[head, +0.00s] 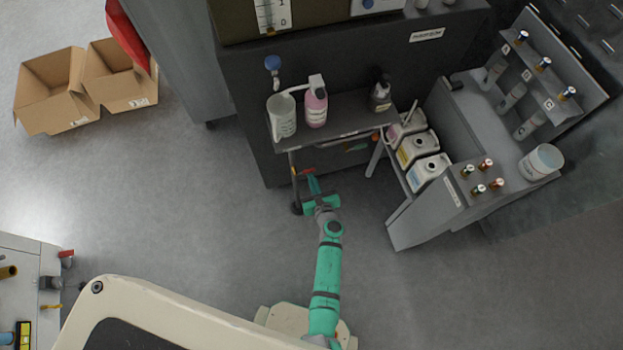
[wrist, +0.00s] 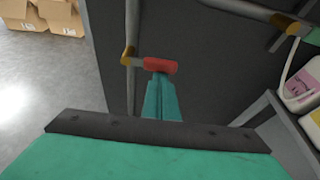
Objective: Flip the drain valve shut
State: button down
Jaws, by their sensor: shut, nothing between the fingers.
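The drain valve has a red handle (wrist: 160,65) joined to a brass-coloured body (wrist: 129,58) on a thin vertical pipe (wrist: 130,90), seen in the wrist view. The handle lies sideways, across the pipe, and points right. In the head view the red handle (head: 308,171) shows small, below the shelf. My gripper (head: 313,184) is shut and empty, its teal fingers pointing at the handle. In the wrist view the fingertips (wrist: 160,80) overlap the lower edge of the handle; I cannot tell whether they touch it.
A shelf (head: 345,128) with a beaker (head: 282,115) and a pink bottle (head: 315,108) stands above the valve. A second brass valve (wrist: 285,22) sits on an upper pipe at right. White jugs (head: 417,150) stand right of my gripper. Open floor lies to the left.

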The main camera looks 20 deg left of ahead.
jog(key=shift+a, duration=0.15)
jog(key=s+d, duration=0.5)
jog(key=s, duration=0.2)
jog(key=shift+s+d+f, duration=0.3)
jog(key=shift+s, duration=0.1)
dwell(0.5)
